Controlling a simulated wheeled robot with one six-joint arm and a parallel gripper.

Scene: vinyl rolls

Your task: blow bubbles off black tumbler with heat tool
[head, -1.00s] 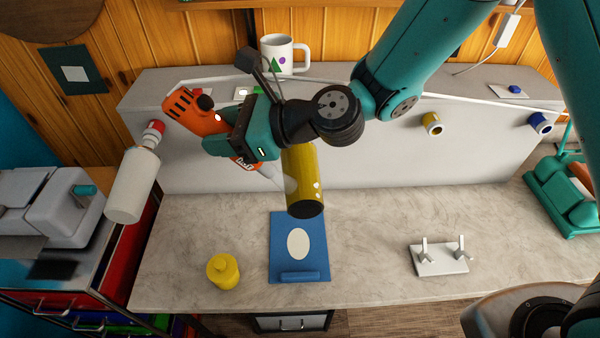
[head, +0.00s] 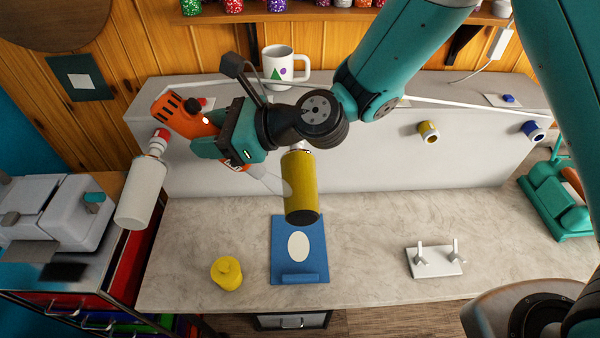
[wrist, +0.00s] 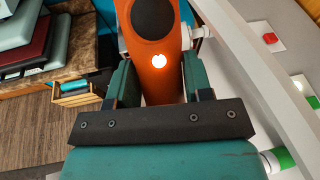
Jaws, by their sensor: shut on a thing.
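My gripper (head: 222,140) is shut on the orange heat tool (head: 182,114), whose lit indicator also shows in the wrist view (wrist: 178,66). The tool's pale nozzle (head: 264,178) points down and right, its tip close against the left side of a yellow-covered tumbler (head: 302,188). That tumbler's end face is black; no other black tumbler shows. It sticks out from the grey panel, its end tilted down. A pale patch shows beside the nozzle tip; no other light spots show on the yellow.
A white tumbler (head: 141,194) hangs on a red holder at left. Yellow (head: 428,131) and blue (head: 534,130) holders are empty. A mug (head: 278,66) stands on the ledge.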

